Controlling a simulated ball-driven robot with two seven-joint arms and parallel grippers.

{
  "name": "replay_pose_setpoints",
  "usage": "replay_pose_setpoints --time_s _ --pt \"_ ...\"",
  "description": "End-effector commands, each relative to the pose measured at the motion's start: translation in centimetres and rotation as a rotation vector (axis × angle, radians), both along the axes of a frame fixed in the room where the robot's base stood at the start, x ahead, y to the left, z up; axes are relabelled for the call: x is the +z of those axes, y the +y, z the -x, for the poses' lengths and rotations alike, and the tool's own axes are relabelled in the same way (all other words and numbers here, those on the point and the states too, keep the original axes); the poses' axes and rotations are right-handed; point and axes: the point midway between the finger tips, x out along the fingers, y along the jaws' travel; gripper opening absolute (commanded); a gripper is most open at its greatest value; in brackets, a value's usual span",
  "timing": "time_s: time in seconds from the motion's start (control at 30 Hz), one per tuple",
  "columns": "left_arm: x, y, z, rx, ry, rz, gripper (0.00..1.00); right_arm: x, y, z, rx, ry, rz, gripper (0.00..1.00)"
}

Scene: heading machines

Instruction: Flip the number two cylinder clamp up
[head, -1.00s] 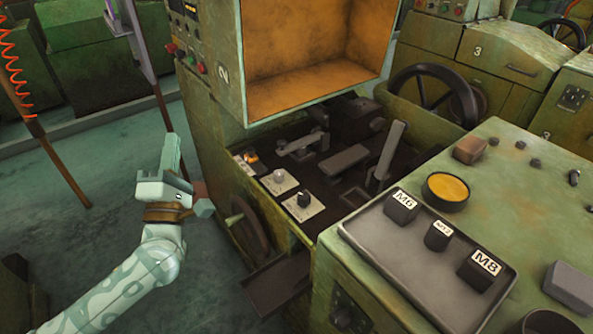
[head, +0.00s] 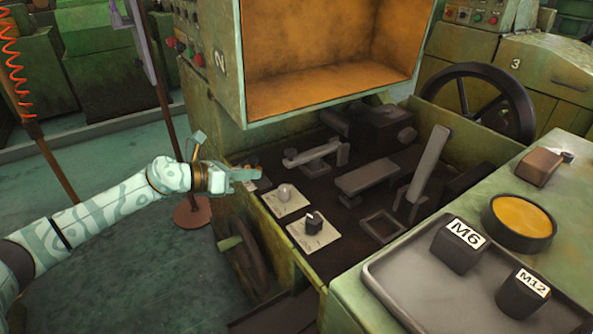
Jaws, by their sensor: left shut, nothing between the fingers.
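The machine marked 2 (head: 219,62) stands open, with a dark bed under its orange-lined hood. On the bed are a low grey lever arm (head: 312,153) lying nearly flat, a flat grey plate (head: 366,178) lying down, and a grey lever (head: 429,165) standing tilted up. I cannot tell for certain which of these is the cylinder clamp. My left gripper (head: 252,175) is shut and empty at the bed's left edge, beside the row of knobs and left of the low lever arm. It partly hides the rearmost knob. My right gripper is not in view.
Two knobs on pale plates, a grey one (head: 285,192) and a black one (head: 314,222), sit at the bed's front left. The open hood (head: 330,90) overhangs the back. A handwheel (head: 247,258) is below. A tray (head: 400,285) holds blocks labelled M6 and M12.

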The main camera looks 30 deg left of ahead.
Motion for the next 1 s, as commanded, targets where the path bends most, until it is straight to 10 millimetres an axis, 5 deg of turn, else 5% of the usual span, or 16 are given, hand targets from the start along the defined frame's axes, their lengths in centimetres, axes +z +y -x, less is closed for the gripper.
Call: replay_pose_setpoints --time_s 0.13,0.63,1.0 --pt "-0.7 1.1 -0.4 -0.024 -0.110 -0.235 0.00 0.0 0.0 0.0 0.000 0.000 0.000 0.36" --pt "-0.8 0.8 -0.8 -0.038 -0.136 -0.266 0.00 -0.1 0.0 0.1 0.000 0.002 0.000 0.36" --pt "-3.2 -2.1 -5.8 -0.038 -0.133 -0.263 0.00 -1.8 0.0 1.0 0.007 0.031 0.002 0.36"
